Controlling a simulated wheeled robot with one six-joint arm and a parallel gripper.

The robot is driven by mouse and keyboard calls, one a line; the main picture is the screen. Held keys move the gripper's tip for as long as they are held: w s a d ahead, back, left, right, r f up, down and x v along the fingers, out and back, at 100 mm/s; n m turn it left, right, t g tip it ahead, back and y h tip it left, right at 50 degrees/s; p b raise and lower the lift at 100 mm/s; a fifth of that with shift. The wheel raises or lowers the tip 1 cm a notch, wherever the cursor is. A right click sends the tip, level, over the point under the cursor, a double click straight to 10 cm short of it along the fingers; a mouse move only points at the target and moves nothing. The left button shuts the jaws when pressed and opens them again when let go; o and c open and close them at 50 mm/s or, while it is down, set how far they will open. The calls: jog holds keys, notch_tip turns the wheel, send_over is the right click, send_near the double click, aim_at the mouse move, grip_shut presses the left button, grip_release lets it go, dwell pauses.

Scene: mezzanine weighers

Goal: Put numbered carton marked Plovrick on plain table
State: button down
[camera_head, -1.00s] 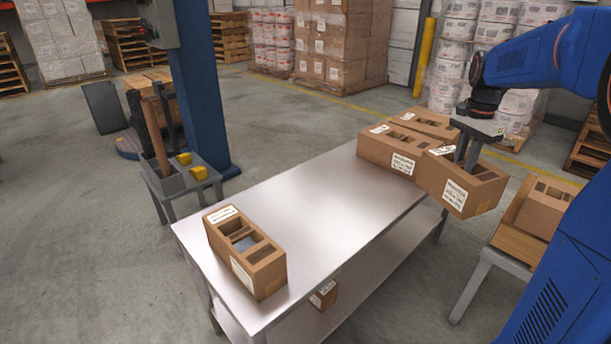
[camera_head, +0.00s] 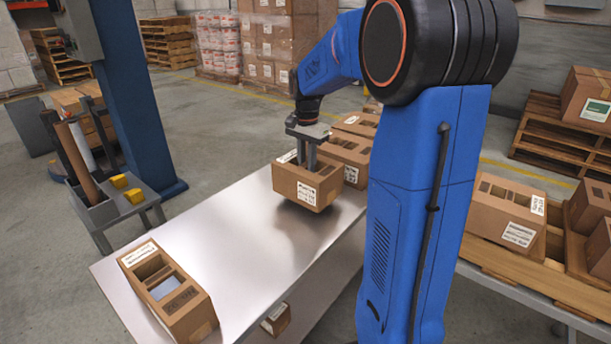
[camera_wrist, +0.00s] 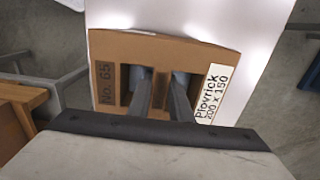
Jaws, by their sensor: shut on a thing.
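The carton marked Plovrick (camera_head: 306,188) is brown, with a white label and openings in its top. In the wrist view the carton (camera_wrist: 165,52) shows "No. 65" on one side and "Plovrick 200 x 150" on the other. My gripper (camera_head: 308,158) is shut on it, with its fingers (camera_wrist: 163,92) down in the top openings. The carton hangs over the plain metal table (camera_head: 235,240), with a shadow under it; it looks slightly above the top.
Another carton (camera_head: 168,295) stands at the table's near left end. More cartons (camera_head: 347,150) stand at its far end, close behind the held one. A small carton (camera_head: 277,319) is on the lower shelf. The table's middle is clear. A side stand (camera_head: 115,205) is at left.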

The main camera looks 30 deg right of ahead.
jog(key=shift+f, duration=1.6)
jog(key=shift+f, duration=0.1)
jog(key=c, duration=1.6)
grip_release()
jog(key=shift+d, duration=0.1)
